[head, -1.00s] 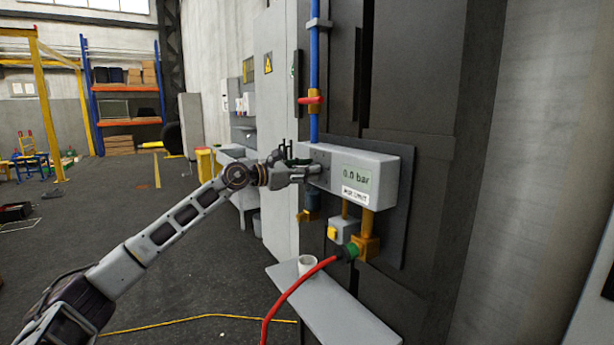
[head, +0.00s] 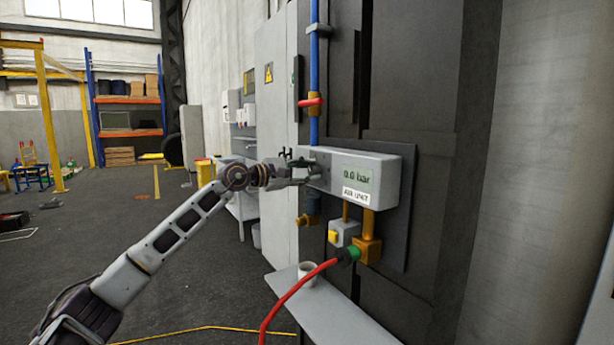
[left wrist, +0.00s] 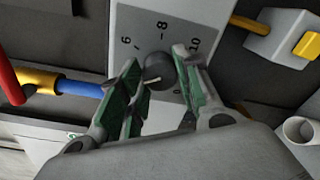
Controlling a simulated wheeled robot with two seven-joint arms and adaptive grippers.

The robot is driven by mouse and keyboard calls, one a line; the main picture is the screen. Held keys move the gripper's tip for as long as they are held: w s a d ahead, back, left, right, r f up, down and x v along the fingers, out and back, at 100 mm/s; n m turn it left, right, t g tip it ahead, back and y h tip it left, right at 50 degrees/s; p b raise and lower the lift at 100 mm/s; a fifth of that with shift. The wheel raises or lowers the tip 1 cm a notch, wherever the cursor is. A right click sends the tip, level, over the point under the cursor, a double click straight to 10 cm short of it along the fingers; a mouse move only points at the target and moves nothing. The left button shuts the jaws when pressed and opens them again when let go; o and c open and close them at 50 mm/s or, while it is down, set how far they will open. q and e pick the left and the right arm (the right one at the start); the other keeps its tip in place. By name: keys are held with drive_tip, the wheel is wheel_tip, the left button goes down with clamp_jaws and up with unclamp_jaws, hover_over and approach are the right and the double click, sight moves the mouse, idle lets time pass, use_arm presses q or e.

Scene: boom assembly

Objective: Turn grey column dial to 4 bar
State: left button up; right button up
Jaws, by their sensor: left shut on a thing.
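The air unit (head: 352,178) is a pale grey box on a dark wall panel, and its display (head: 357,176) reads 0.0 bar. In the left wrist view its side face (left wrist: 185,14) carries the dark grey dial (left wrist: 157,66) with a white pointer mark. The numbers 6, 8 and 10 show around it; the lower part of the scale is partly hidden by the fingers. The pointer slants toward the picture's bottom, its exact reading unclear. My left gripper (head: 308,172) is at that face, its green-padded fingers (left wrist: 160,88) shut on the dial. My right gripper is out of view.
A blue pipe with a red-handled valve (head: 312,101) runs above the unit. Below are brass fittings (head: 368,246), a yellow-button box (head: 341,234), a red hose (head: 298,290) and a shelf (head: 340,315) with a white cup (head: 308,272). Open floor lies left.

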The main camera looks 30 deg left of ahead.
use_arm(q)
drive_tip(key=shift+m, duration=0.3)
drive_tip(key=o, duration=1.1)
drive_tip(key=shift+c, duration=0.2)
drive_tip(key=shift+s, duration=0.1)
drive_tip(key=v, duration=1)
drive_tip(key=shift+s+a, duration=0.2)
drive_tip(key=shift+a, duration=0.15)
